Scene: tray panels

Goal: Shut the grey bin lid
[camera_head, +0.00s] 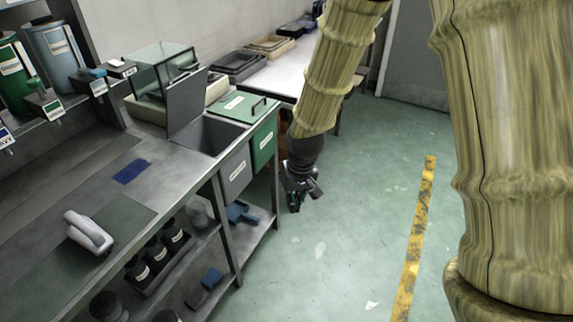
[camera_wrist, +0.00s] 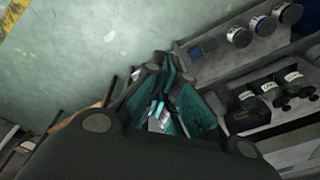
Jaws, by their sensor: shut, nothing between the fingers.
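The grey bin (camera_head: 234,172) is set into the bench, with a light label on its front. Its grey lid (camera_head: 187,103) stands raised, close to upright, at the bin's left side, so the bin's dark inside shows. My gripper (camera_head: 296,203) hangs over the floor to the right of the bins, below the bench top and apart from the lid. In the wrist view my gripper (camera_wrist: 158,108) is shut and empty, its fingers together. The lid does not show clearly in the wrist view.
Next to the grey bin is a green bin (camera_head: 264,142) with its green lid (camera_head: 241,106) down. A clear glass case (camera_head: 161,66) stands behind the raised lid. A lower shelf (camera_head: 258,226) holds blue items. The green floor (camera_head: 345,225) to the right is free.

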